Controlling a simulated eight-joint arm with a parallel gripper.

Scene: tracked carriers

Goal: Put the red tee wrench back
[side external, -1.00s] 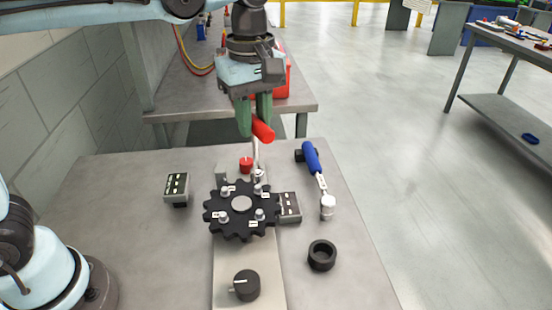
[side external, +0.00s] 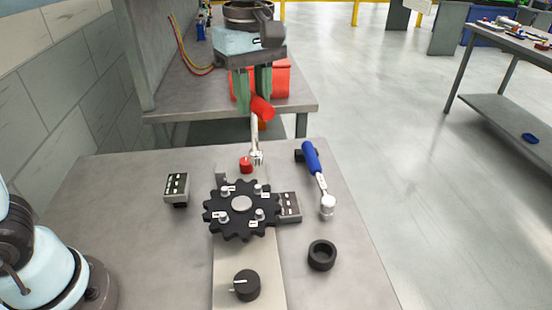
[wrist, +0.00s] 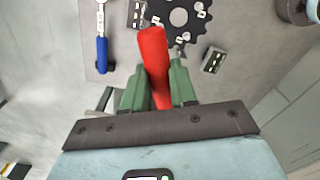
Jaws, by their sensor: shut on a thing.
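The red tee wrench (side external: 262,107) has a thick red cross handle and a thin silver shaft (side external: 255,140) that points down. My gripper (side external: 252,98) is shut on its red handle, with the green fingers on either side. The wrench hangs above the far end of the bench, behind the black toothed wheel. In the wrist view the red handle (wrist: 154,60) sticks out between the fingertips (wrist: 158,85). The black toothed wheel (side external: 241,203) lies flat on a pale track, with several silver bolts and small white labels on it.
A blue-handled wrench (side external: 312,160) lies right of the wheel, and a black ring (side external: 322,255) lies nearer. A red button (side external: 246,165) stands behind the wheel. A black knob (side external: 246,285) is at the front. Small label blocks (side external: 176,188) flank the wheel. The bench's right front is clear.

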